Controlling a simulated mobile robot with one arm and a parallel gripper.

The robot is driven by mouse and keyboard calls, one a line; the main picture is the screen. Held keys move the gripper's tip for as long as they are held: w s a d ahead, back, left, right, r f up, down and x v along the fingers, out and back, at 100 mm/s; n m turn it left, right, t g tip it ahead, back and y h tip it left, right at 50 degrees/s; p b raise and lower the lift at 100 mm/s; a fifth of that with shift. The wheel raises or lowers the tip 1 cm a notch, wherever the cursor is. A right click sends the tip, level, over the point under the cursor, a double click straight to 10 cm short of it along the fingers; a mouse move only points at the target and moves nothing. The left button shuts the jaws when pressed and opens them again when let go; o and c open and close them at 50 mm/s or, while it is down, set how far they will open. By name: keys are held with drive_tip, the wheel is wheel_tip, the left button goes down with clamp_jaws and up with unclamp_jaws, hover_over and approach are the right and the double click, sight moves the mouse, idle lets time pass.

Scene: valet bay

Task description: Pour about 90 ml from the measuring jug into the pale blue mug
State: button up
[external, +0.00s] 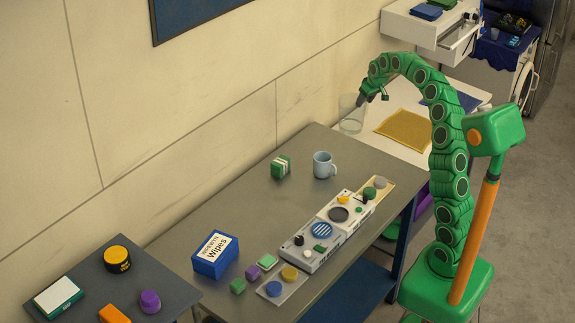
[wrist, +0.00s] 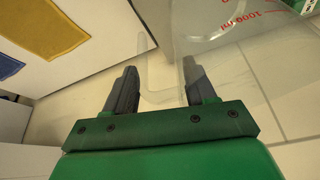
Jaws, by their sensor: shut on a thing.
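The measuring jug (external: 351,114) is clear and stands out at the far end, by the wall, next to the white surface. In the wrist view its clear wall with red markings (wrist: 242,22) fills the upper right. My gripper (external: 368,95) is at the jug's right side. In the wrist view my gripper (wrist: 150,88) has its two fingers either side of the jug's clear handle, shut on it. The pale blue mug (external: 323,165) stands upright on the grey table, apart from the jug. The jug's contents cannot be made out.
A green and white block (external: 281,166) stands left of the mug on the grey table (external: 240,190). Control panels (external: 325,232) line the table's right edge. A wipes box (external: 215,254) is nearer. A yellow cloth (external: 405,129) lies on the white surface behind.

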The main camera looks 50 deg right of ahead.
wheel_tip(320, 180, down, 13)
idle(0.3)
drive_tip(key=shift+a, duration=0.1)
